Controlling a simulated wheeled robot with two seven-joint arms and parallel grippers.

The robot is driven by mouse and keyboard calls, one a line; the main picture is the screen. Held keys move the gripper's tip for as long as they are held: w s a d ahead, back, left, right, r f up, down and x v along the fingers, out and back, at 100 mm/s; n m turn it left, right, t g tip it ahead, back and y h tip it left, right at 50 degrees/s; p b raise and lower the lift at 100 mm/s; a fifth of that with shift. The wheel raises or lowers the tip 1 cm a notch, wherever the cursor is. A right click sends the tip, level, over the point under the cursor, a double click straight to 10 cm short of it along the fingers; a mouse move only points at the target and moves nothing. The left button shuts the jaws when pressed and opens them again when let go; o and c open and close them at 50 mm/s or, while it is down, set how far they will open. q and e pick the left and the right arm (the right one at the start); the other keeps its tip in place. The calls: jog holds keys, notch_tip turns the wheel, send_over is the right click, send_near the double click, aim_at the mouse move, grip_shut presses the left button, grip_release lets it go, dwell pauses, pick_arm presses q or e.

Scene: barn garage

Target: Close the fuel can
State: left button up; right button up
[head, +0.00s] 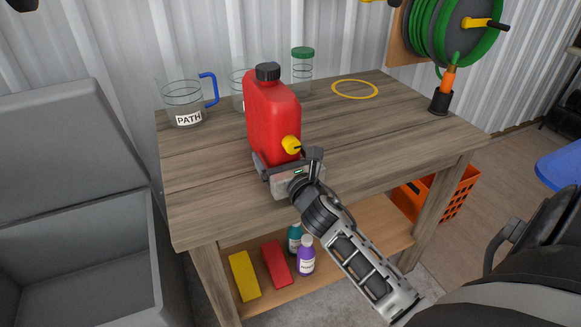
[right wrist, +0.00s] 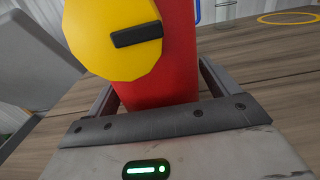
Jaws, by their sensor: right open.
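The red fuel can (head: 272,112) stands upright on the wooden workbench, with a black cap (head: 267,71) on top. A round yellow part (head: 291,145) with a black bar sits low on its near side; this yellow part (right wrist: 112,35) looms large in the right wrist view. My right gripper (head: 287,163) is low at the near side of the can. In the right wrist view its open fingers (right wrist: 160,92) lie on either side of the can's red body (right wrist: 180,75). Whether they touch it I cannot tell. My left gripper is not in view.
A jug marked PATH (head: 184,105) and a green-lidded jar (head: 302,70) stand behind. A grey chest (head: 70,200) is left.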

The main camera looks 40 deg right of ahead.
jog(key=v, duration=1.1)
jog(key=shift+s, duration=0.3)
jog(key=shift+a+f, duration=0.1)
jog(key=shift+a, duration=0.05)
